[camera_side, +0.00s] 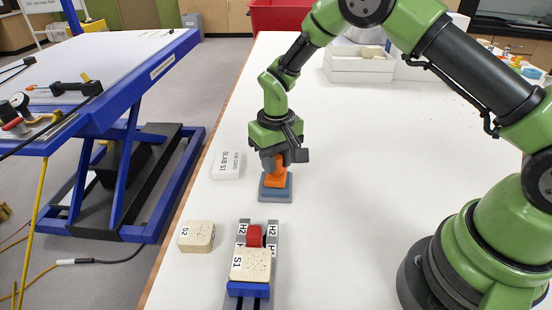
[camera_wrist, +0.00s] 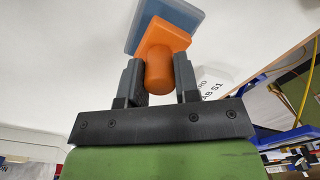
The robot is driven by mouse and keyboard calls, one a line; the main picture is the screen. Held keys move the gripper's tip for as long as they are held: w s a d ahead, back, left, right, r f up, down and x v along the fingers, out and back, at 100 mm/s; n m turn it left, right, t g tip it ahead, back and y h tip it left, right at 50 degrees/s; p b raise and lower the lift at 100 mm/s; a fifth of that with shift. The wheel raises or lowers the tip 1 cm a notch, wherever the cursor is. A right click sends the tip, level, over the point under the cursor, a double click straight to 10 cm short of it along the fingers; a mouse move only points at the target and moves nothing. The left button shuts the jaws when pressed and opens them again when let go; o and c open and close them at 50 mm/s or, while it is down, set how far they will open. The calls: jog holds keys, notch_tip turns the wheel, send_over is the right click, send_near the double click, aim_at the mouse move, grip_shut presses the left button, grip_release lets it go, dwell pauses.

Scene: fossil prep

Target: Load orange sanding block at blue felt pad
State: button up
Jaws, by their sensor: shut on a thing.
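The orange sanding block (camera_side: 275,178) is in my gripper (camera_side: 279,161) in the side view, upright, with its base down at the blue felt pad (camera_side: 277,193). In the wrist view my gripper (camera_wrist: 159,84) has its two dark fingers on either side of the block's rounded orange handle (camera_wrist: 159,72). The block's flat orange plate (camera_wrist: 165,38) lies over the blue pad (camera_wrist: 178,15), which shows around it. The pad sits on a grey base in the side view. Whether the block presses on the pad or hovers just above it is hard to tell.
A stone slab marked S1 (camera_side: 250,265) sits in a grey fixture with a red block (camera_side: 254,236) and a blue bar (camera_side: 248,289). A slab marked S2 (camera_side: 197,236) lies to its left. A white label card (camera_side: 226,165) lies left of the pad. The table's right middle is clear.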

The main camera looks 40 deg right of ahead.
jog(key=shift+f, duration=0.55)
dwell(1.2)
jog(key=shift+r, duration=3.55)
